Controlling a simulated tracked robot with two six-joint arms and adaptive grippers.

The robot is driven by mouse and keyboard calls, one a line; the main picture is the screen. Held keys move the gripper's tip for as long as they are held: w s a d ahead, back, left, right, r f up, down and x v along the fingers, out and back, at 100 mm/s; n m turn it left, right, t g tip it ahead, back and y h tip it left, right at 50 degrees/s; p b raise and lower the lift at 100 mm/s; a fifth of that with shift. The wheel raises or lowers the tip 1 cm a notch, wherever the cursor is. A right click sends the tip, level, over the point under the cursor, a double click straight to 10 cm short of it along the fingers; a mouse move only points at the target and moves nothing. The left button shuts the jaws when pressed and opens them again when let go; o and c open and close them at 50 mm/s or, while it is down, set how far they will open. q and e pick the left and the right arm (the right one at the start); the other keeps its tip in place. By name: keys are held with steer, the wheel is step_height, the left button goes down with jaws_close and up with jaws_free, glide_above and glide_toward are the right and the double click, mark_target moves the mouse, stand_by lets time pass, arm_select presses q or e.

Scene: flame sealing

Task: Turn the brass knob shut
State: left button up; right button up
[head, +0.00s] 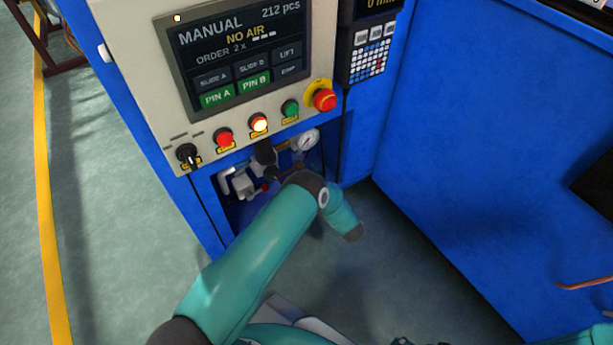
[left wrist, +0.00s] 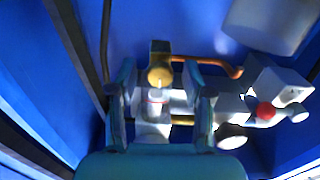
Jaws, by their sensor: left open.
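The brass knob (left wrist: 160,75) shows in the left wrist view as a round gold end on a dark square block. It lies between the two teal fingers of my left gripper (left wrist: 158,70), which are spread apart with a gap on each side of it. I see no contact. In the head view my left arm reaches to the recess under the control panel. The knob and my left fingertips cannot be made out clearly there. My right gripper is not in view.
White air fittings (head: 241,184) and a pressure gauge (head: 305,140) sit in the recess. A copper pipe (left wrist: 215,64) and a red button (left wrist: 265,111) are right of the knob. The panel screen (head: 245,55) reads MANUAL and NO AIR. A red stop button (head: 324,99) juts out above.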

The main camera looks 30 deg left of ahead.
arm_select(q)
steer(key=shift+c, duration=0.4)
jaws_close()
steer(key=shift+m, duration=0.3)
steer(key=shift+o, duration=0.4)
jaws_free()
steer(key=v, duration=1.2)
